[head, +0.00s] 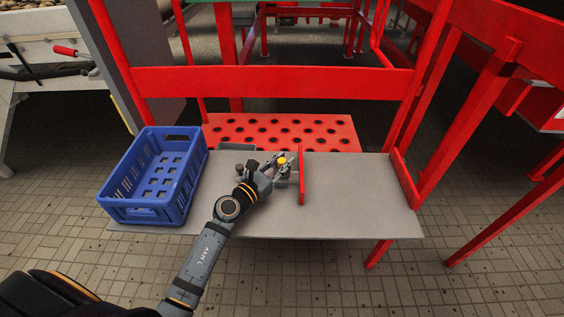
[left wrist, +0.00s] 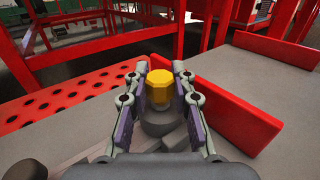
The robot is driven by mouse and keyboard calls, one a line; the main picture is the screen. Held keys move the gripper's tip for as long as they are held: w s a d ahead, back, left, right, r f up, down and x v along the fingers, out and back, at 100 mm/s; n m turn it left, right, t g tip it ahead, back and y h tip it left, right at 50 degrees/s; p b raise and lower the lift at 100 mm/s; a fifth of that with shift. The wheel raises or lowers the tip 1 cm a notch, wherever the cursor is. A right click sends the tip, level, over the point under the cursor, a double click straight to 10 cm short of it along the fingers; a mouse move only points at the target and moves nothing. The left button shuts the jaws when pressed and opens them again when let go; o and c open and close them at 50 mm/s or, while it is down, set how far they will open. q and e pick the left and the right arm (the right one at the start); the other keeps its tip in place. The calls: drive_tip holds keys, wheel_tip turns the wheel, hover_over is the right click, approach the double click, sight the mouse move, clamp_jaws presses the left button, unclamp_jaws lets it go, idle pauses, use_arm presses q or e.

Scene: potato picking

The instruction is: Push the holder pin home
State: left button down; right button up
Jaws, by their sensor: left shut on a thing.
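The pin's yellow faceted head (head: 281,161) shows near the middle of the grey table in the head view. In the left wrist view the yellow head (left wrist: 159,90) stands above a round grey base (left wrist: 160,119). My left gripper (head: 280,167) reaches in from the lower left and is shut on the pin. In the left wrist view the fingers of the left gripper (left wrist: 159,80) stand on either side of the yellow head. The pin's lower end is hidden, so its depth cannot be told. My right gripper is not in view.
A blue crate (head: 137,211) stands empty at the table's left end. A red upright plate (head: 301,176) stands just right of the pin. A red perforated panel (head: 225,123) lies behind the grey table (head: 350,210), whose right part is clear. A red bar (head: 270,82) crosses above.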

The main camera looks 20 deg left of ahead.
use_arm(q)
drive_tip(key=shift+f, duration=0.15)
drive_tip(key=c, duration=1)
unclamp_jaws()
drive_tip(key=shift+c, duration=0.2)
drive_tip(key=shift+s+a, duration=0.2)
drive_tip(key=shift+s, duration=0.2)
drive_tip(key=v, duration=0.6)
drive_tip(key=shift+s+a, duration=0.15)
drive_tip(key=shift+s, duration=0.15)
